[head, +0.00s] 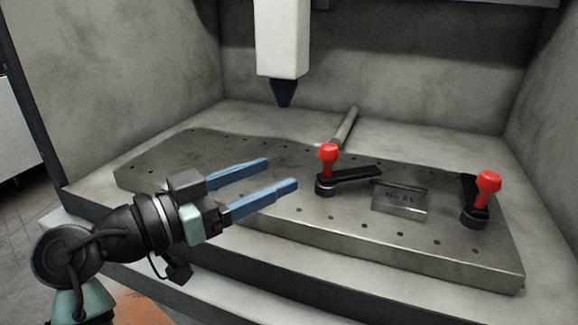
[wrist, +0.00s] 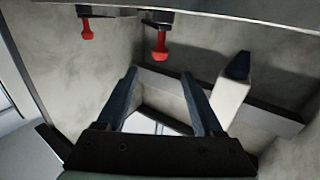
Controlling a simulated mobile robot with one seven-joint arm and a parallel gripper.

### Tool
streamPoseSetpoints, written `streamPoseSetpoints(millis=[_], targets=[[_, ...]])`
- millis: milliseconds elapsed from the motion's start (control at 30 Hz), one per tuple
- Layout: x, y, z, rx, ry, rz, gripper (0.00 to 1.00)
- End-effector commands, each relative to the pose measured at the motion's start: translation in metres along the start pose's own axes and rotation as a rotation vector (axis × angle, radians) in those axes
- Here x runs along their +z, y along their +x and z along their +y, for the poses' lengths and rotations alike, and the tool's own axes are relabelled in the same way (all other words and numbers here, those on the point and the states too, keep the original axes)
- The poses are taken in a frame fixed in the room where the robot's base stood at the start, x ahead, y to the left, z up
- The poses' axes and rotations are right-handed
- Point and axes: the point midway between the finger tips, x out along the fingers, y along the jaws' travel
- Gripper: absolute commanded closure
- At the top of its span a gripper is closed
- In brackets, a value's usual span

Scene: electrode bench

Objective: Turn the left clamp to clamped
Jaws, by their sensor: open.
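The left clamp (head: 326,186) has a red knob on a post and a black arm pointing right, its tip near the back left corner of a small engraved metal block (head: 400,199). The arm does not appear to lie on the block. Its red knob also shows in the wrist view (wrist: 160,48), where the scene appears upside down. The right clamp (head: 475,213) has a red knob, and its black arm points backward, away from the block. My gripper (head: 282,173) is open and empty, left of the left clamp and above the plate. Its fingers also show in the wrist view (wrist: 159,74).
The drilled metal plate (head: 260,218) carries both clamps and the block. A white spindle head with a dark tip (head: 282,40) hangs above the back. A metal bar (head: 345,126) lies behind the left clamp. Grey walls enclose the sides and back. The plate's left part is clear.

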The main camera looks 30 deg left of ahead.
Motion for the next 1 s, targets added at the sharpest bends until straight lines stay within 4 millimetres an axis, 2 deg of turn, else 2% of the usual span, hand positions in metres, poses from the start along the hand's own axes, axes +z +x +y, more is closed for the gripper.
streamPoseSetpoints(millis=[100,367,567,667,733,767,867,900,1000], targets=[[0.0,-0.006,0.0,0.0,-0.001,0.001,0.31],[0.0,-0.007,0.0,0.001,0.0,0.001,0.31],[-0.001,-0.005,0.001,-0.002,0.001,0.0,0.67],[-0.006,0.01,0.007,-0.022,0.007,-0.006,0.85],[-0.015,0.03,0.016,-0.057,0.018,-0.005,0.98],[-0.02,0.04,0.021,-0.079,0.026,-0.001,1.0],[-0.049,0.074,0.048,-0.159,0.06,0.048,1.0],[-0.065,0.085,0.061,-0.193,0.076,0.086,1.0],[-0.108,0.098,0.099,-0.262,0.11,0.21,1.0]])
